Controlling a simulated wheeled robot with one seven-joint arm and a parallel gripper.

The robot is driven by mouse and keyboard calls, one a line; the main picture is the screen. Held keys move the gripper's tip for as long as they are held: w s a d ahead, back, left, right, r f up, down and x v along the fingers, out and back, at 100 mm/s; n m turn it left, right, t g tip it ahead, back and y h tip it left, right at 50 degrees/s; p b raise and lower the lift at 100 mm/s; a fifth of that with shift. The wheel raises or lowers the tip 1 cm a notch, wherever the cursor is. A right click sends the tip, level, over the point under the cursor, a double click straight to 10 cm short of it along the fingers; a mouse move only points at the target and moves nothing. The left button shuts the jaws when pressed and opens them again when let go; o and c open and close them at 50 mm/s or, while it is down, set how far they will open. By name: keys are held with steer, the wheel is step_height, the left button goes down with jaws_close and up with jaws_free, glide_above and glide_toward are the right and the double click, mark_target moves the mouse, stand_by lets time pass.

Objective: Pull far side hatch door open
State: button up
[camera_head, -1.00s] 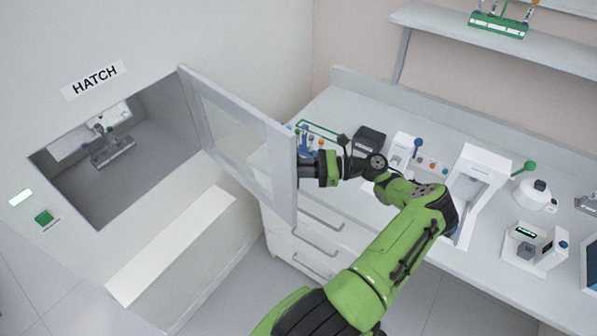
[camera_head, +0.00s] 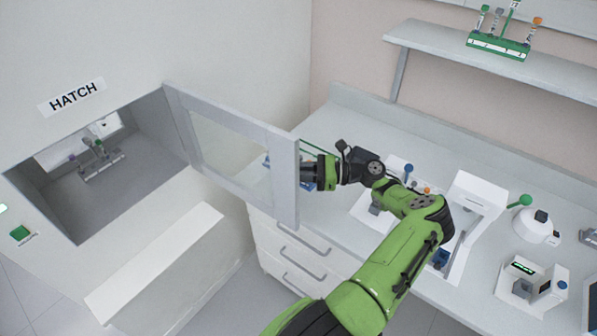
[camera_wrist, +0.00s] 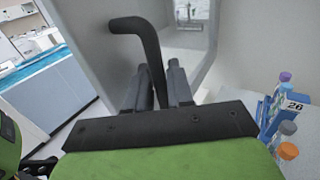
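The hatch (camera_head: 125,190), under a "HATCH" label, has an open grey interior. Its framed, glazed door (camera_head: 284,180) stands swung out to the right, well away from the opening. My gripper (camera_head: 308,172) is at the door's free edge, its fingertips hidden behind the frame in the head view. In the wrist view, the black bent handle (camera_wrist: 150,50) runs down between the two dark fingers of my gripper (camera_wrist: 162,85). The fingers close around it, though the contact is partly hidden.
A rack (camera_head: 100,165) stands inside the hatch. A ledge (camera_head: 155,260) juts out below it. The counter on the right holds white devices (camera_head: 535,228) and drawers (camera_head: 300,250) underneath. A blue rack with capped tubes (camera_wrist: 285,115) is close right of my gripper in the wrist view.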

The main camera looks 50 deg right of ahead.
steer(key=shift+o, duration=1)
steer(key=shift+w+a, duration=0.1)
steer(key=shift+w, duration=0.1)
steer(key=shift+s, duration=0.1)
steer(key=b+v, duration=0.1)
steer(key=v, duration=0.6)
steer(key=shift+s+b, duration=0.2)
steer(key=shift+b, duration=0.2)
